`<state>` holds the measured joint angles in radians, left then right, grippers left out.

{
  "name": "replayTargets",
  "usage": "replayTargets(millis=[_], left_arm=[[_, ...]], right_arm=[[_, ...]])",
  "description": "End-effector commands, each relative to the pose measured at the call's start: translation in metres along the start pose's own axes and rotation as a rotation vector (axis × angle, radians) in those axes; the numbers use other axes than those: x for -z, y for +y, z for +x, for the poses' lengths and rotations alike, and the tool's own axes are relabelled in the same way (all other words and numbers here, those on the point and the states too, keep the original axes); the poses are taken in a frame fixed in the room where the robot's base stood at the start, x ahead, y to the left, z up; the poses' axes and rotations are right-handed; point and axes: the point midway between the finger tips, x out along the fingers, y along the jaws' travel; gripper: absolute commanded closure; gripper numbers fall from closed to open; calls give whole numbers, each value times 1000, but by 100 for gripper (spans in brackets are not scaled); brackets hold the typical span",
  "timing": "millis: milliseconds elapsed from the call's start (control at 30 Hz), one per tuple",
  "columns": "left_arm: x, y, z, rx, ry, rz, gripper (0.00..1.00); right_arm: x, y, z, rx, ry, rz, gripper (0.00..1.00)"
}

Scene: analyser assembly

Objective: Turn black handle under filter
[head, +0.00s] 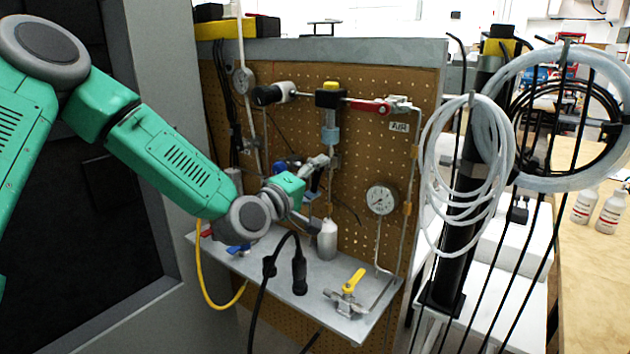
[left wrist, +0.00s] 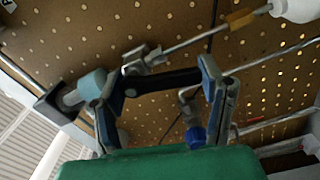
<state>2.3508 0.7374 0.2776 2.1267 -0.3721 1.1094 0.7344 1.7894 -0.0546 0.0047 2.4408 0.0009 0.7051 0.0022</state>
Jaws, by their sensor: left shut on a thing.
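The filter (head: 330,133) hangs on the pegboard, with a yellow-and-black top and a light blue bowl. Its light blue part (left wrist: 88,88) shows at the left in the left wrist view. The black handle (left wrist: 165,82) is a short dark bar on a metal fitting. My left gripper (head: 313,172) is at the pegboard just under the filter. In the left wrist view, the blue-padded fingers of this gripper (left wrist: 161,85) are at the two ends of the handle, which lies between them. In the head view my gripper largely hides the handle. My right gripper is out of view.
A pressure gauge (head: 382,199) and a red-handled valve (head: 372,107) are on the pegboard. The shelf (head: 270,279) below holds a grey bottle (head: 327,240), a black hose and a yellow-handled valve (head: 349,289). Coiled tubes (head: 470,175) hang at the right.

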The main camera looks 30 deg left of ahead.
Motion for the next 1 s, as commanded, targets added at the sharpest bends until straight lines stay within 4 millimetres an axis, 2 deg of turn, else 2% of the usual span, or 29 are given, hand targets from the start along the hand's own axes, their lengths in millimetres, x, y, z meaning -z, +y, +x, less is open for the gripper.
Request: replayTargets(millis=[33, 400, 1000], left_arm=[[-2, -6, -1, 10, -1, -39, 67], [-6, -6, -1, 12, 0, -227, 67], [-7, -6, -1, 15, 1, -272, 66]], right_arm=[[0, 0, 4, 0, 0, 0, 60], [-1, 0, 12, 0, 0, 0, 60], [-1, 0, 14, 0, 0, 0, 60]])
